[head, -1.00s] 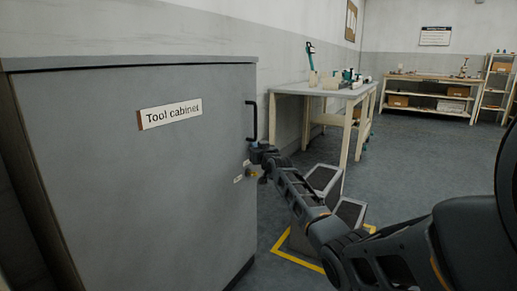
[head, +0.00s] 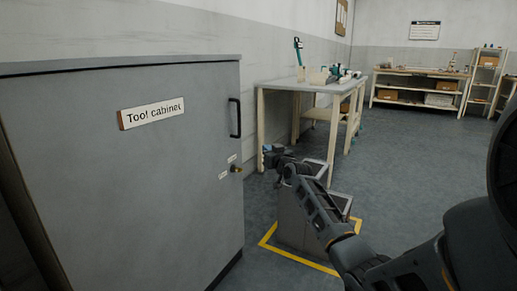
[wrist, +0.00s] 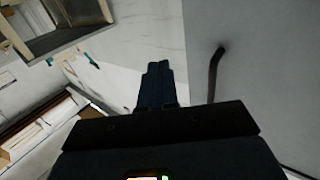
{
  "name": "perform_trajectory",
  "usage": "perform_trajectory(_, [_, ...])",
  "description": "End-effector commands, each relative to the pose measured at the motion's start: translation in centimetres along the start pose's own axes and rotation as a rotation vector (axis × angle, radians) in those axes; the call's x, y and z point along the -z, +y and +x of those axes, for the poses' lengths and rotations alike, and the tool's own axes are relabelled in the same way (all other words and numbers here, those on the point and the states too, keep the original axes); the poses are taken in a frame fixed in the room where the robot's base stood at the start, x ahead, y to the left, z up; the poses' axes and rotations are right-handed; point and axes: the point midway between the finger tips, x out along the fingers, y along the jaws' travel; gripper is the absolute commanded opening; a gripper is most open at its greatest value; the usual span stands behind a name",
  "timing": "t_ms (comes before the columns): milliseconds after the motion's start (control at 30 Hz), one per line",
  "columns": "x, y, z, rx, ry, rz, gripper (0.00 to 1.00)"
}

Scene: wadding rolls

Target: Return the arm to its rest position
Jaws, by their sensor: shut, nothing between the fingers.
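My arm reaches in from the lower right of the head view. My gripper (head: 266,150) is at its end, right of the cabinet door and apart from it. In the wrist view my gripper (wrist: 157,72) has its fingers together with nothing between them. The grey tool cabinet (head: 75,170) fills the left of the head view, its door closed. Its black handle (head: 236,118) is upright near the door's right edge. A small brass-coloured lock or knob (head: 236,169) sits below the handle, between small labels.
A workbench (head: 310,86) with tools stands against the wall behind my gripper. Grey bins (head: 292,222) stand on a yellow-marked floor patch under my forearm. A shelved bench (head: 420,88) is at the back. Floor at right (head: 420,150) is clear.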

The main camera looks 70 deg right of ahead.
Motion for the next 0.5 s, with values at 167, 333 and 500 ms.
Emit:
perform_trajectory(167, [-0.03,0.81,-1.09,0.0,0.0,0.001,0.0])
perform_trajectory(333, [0.02,0.92,-1.31,0.001,0.001,0.0,0.0])
perform_trajectory(500, [-0.11,0.67,-1.34,0.003,0.0,0.002,0.0])
